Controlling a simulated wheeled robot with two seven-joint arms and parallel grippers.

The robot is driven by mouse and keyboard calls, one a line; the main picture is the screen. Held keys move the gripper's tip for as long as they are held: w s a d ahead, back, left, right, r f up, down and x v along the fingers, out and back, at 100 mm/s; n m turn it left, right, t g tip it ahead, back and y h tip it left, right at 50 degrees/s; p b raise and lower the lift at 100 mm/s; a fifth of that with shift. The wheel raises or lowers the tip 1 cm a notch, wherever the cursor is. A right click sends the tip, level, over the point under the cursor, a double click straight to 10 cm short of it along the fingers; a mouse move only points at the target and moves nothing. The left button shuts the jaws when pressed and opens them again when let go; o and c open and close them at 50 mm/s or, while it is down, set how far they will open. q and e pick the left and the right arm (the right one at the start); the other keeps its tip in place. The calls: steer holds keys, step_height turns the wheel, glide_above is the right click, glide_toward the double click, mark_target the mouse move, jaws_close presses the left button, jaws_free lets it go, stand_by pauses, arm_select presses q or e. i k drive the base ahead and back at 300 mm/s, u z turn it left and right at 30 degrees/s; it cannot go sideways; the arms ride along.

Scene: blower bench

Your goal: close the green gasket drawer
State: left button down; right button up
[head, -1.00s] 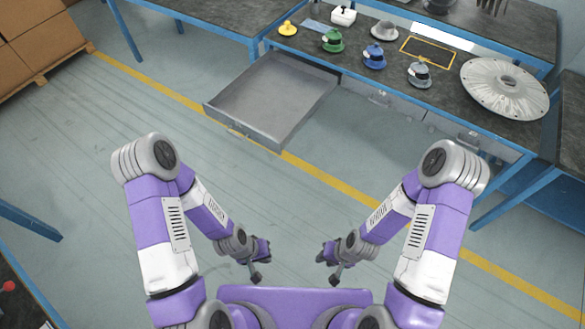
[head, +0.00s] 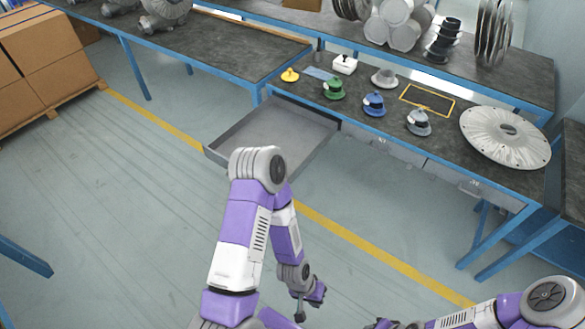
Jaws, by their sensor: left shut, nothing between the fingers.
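A grey drawer (head: 285,128) is pulled well out from under the left part of the blue-framed bench. Its inside is empty. I see no green on its visible surfaces, and my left arm hides part of its front. A green part (head: 333,91) stands on the bench top above it. My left gripper (head: 300,314) is shut and empty, low in the view, in front of the drawer and apart from it. My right gripper (head: 380,324) is only partly in view at the bottom edge, and its fingers cannot be made out.
A yellow part (head: 290,75), a blue part (head: 374,104), a grey part (head: 418,122) and a large round metal cover (head: 505,137) are on the bench. Shut drawers (head: 400,151) sit right of the open one. Cardboard boxes (head: 45,50) stand at the left. The floor ahead is clear.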

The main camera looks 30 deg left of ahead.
mark_target(301, 133)
steer(key=u, duration=0.3)
steer(key=i, duration=1.35)
steer(key=u, duration=1.1)
steer(key=i, duration=0.3)
steer(key=u, duration=0.25)
